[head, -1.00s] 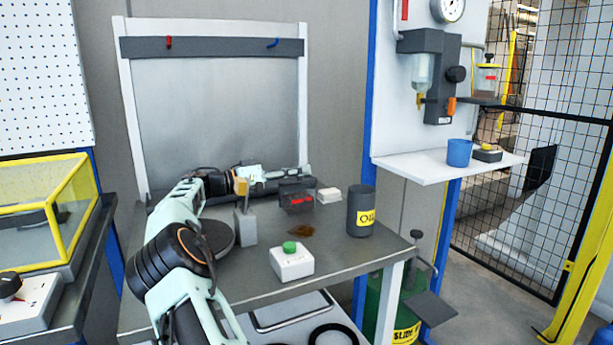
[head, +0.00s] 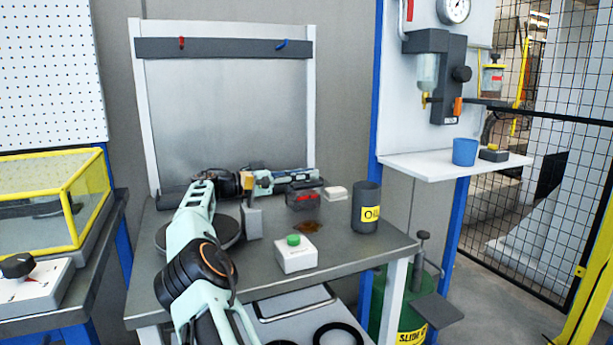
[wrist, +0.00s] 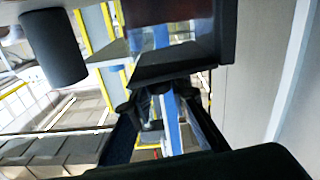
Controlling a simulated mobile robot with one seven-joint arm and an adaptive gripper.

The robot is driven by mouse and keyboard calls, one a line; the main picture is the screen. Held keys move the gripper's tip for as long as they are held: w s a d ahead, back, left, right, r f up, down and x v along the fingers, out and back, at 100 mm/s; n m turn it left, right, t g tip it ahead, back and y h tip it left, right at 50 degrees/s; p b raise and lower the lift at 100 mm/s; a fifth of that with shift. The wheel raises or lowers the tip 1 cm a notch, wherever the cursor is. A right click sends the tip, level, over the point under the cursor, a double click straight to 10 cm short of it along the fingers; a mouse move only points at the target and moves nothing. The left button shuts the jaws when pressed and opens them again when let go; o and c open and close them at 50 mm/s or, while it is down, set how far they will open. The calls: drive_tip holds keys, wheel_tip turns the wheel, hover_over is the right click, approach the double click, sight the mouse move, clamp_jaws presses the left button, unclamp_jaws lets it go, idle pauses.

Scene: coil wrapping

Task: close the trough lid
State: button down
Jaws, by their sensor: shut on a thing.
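The trough appears to be the small dark box with a red patch (head: 304,201) near the back right of the table. It also seems to be the dark glossy box at the top of the wrist view (wrist: 180,72). I cannot clearly separate its lid from its body or tell the lid's angle. My gripper (head: 308,179) is low behind the box, at its rear edge. In the wrist view my gripper's fingers (wrist: 163,98) are close together just beneath the dark edge. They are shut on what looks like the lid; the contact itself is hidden.
A dark can with a yellow label (head: 366,207) stands right of the box, and a small white block (head: 335,192) is beside it. A white box with a green button (head: 296,255), a grey block (head: 251,222) and a brown stain (head: 307,226) are in front.

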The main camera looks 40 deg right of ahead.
drive_tip(key=c, duration=1.8)
unclamp_jaws()
drive_tip(key=v, duration=0.7)
drive_tip(key=shift+a+r, duration=0.1)
drive_tip(key=shift+a, duration=0.15)
